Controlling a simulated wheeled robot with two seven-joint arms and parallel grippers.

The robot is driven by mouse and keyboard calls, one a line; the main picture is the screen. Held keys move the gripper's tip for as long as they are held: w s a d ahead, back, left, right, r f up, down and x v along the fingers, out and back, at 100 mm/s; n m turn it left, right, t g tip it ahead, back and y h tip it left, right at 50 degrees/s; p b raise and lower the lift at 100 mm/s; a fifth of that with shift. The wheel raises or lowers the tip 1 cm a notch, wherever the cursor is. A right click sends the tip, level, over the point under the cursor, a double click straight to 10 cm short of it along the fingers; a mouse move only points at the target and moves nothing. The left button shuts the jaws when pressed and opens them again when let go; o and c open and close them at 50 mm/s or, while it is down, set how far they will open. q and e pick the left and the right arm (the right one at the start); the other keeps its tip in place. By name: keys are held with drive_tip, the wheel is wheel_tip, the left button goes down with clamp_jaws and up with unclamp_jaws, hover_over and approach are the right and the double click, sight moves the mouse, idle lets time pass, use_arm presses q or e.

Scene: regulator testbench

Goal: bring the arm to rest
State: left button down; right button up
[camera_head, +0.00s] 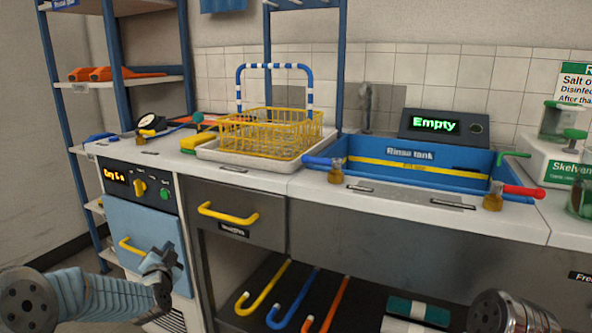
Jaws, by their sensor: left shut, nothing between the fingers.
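My left gripper (160,262) shows at the lower left, in front of the light blue door (140,228) of the cabinet with the small display. Its fingers are together with nothing held. I cannot tell whether it touches the door or its yellow handle. My left arm (85,292) comes in low from the left edge. Part of my right arm (508,312) shows at the bottom right edge; its gripper is out of the picture.
A yellow basket (270,132) stands in a white tray (205,151) on the counter. The blue rinse tank (440,178) is right of it, with a display reading Empty (437,125). A drawer (238,215) is shut. Colored hooked rods (262,290) lie below.

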use_arm(q)
drive_tip(key=s+d+f+n+g+h, duration=0.1)
drive_tip(key=s+d+f+g+h, duration=0.1)
drive_tip(key=s+d+f, duration=0.45)
drive_tip(key=s+d+f+n+g+h+p, duration=0.1)
drive_tip(key=s+d+f+g+h, duration=0.2)
drive_tip(key=f, duration=0.6)
drive_tip(key=s+d+f+n+g+h, duration=0.1)
drive_tip(key=s+d+f+g, duration=0.15)
drive_tip(key=d+f, duration=0.45)
drive_tip(key=s+d+f+n+g+h, duration=0.1)
drive_tip(key=s+d+f+g, duration=0.3)
drive_tip(key=s, duration=0.8)
drive_tip(key=s+d+f+n+g+h+p, duration=0.1)
drive_tip(key=s+d+f+n+g, duration=0.3)
drive_tip(key=s, duration=0.9)
wheel_tip(320, 180, down, 3)
drive_tip(key=shift+s+d+f, duration=0.2)
drive_tip(key=shift+s+d, duration=0.05)
drive_tip(key=shift+d, duration=0.4)
